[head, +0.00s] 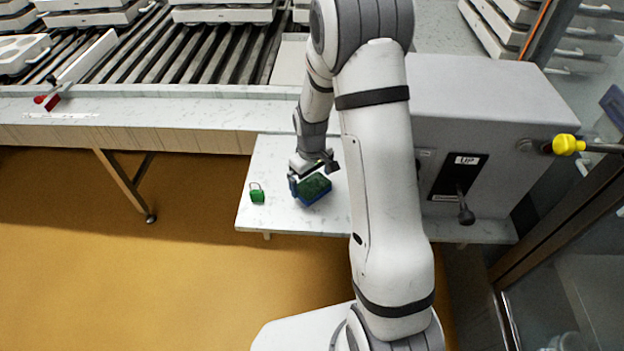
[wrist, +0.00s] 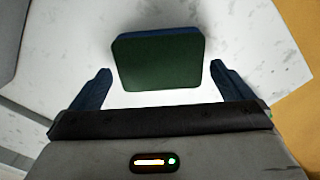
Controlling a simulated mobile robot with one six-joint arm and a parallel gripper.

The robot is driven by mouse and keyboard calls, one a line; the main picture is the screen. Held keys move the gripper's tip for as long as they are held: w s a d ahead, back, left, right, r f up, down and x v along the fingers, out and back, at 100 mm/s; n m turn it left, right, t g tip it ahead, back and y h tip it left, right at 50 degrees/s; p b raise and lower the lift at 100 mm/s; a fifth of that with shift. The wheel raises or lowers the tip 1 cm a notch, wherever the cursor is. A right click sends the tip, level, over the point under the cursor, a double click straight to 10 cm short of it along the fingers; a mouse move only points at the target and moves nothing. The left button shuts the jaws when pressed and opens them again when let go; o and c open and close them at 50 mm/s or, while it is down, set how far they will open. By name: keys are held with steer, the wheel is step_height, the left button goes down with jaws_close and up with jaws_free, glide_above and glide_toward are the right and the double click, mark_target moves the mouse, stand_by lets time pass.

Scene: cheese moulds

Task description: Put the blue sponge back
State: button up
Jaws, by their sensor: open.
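The sponge (head: 314,189) has a green top face and a blue lower layer. It lies on the low marbled shelf below the roller table. In the wrist view the sponge (wrist: 158,62) shows mostly its green face, with a blue strip along its far edge. My gripper (wrist: 158,82) is open, with one finger on each side of the sponge's near end. Gaps show between the fingers and the sponge in that view. In the head view my gripper (head: 312,176) is right at the sponge, and its fingers are partly hidden.
A small green padlock-like object (head: 257,194) stands left of the sponge on the shelf (head: 275,160). A grey machine box (head: 490,110) with a lever stands to the right. The roller table (head: 150,106) with white moulds is behind. The orange floor is clear at left.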

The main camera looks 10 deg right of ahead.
mark_target(312, 184)
step_height(312, 184, up, 11)
steer(key=s+r+m, duration=0.1)
steer(key=s+r, duration=0.3)
steer(key=s, duration=0.3)
steer(key=s+r+m+t, duration=0.1)
steer(key=s+r+m, duration=0.1)
steer(key=s+r, duration=0.2)
steer(key=s+r+m+t, duration=0.1)
steer(key=s+r, duration=0.4)
steer(key=s, duration=0.5)
steer(key=shift+s+d+m, duration=0.2)
steer(key=shift+s+m, duration=0.05)
steer(key=shift+m, duration=0.45)
